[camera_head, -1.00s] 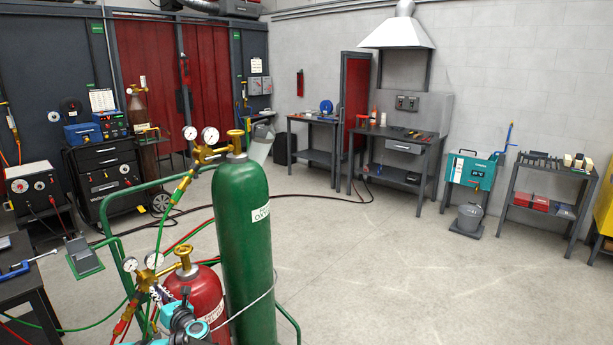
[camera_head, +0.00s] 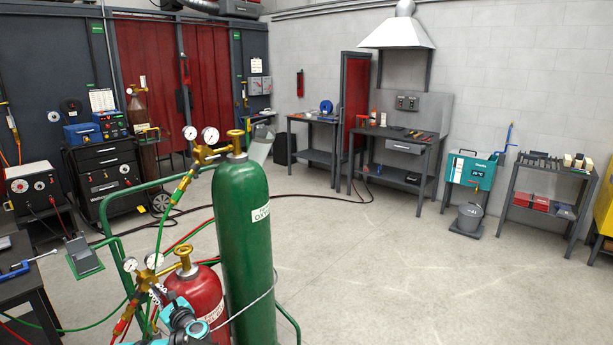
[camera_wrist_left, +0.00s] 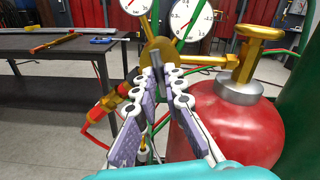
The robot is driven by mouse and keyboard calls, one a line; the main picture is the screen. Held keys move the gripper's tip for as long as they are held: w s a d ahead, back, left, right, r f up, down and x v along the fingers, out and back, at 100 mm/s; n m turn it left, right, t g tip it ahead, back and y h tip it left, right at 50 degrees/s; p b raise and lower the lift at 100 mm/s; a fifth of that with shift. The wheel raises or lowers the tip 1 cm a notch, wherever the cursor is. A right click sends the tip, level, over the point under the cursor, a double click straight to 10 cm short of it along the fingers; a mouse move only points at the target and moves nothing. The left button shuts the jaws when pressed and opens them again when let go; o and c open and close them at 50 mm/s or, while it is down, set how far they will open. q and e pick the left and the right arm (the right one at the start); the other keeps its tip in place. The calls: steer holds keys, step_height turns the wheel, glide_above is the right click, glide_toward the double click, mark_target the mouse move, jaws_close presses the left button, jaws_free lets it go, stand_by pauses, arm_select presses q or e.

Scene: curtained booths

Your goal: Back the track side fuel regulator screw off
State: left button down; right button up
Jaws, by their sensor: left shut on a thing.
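The red fuel cylinder (camera_head: 197,288) stands on the green cart beside a taller green oxygen cylinder (camera_head: 243,225). Its brass regulator (camera_head: 146,279) has two round gauges (camera_head: 154,260). In the left wrist view the regulator body (camera_wrist_left: 160,50) is straight ahead, with the red cylinder (camera_wrist_left: 232,125) at the right. My left gripper (camera_head: 160,296) is at the front of this regulator. In the wrist view its fingers (camera_wrist_left: 158,80) converge on the grey regulator screw (camera_wrist_left: 152,82) and are shut on it. The fingertips hide much of the screw. My right gripper is not in view.
A second brass regulator (camera_head: 201,155) sits on the oxygen cylinder. Red and green hoses run around the cart frame (camera_head: 108,222). A dark workbench (camera_head: 28,285) stands close at the left. The floor to the right of the cart is clear.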

arm_select(q)
steer(key=n, duration=0.3)
steer(key=shift+n, duration=0.3)
steer(key=n, duration=0.3)
steer(key=shift+n, duration=0.3)
steer(key=c, duration=1.5)
jaws_free()
steer(key=shift+c, duration=0.2)
steer(key=shift+d, duration=0.1)
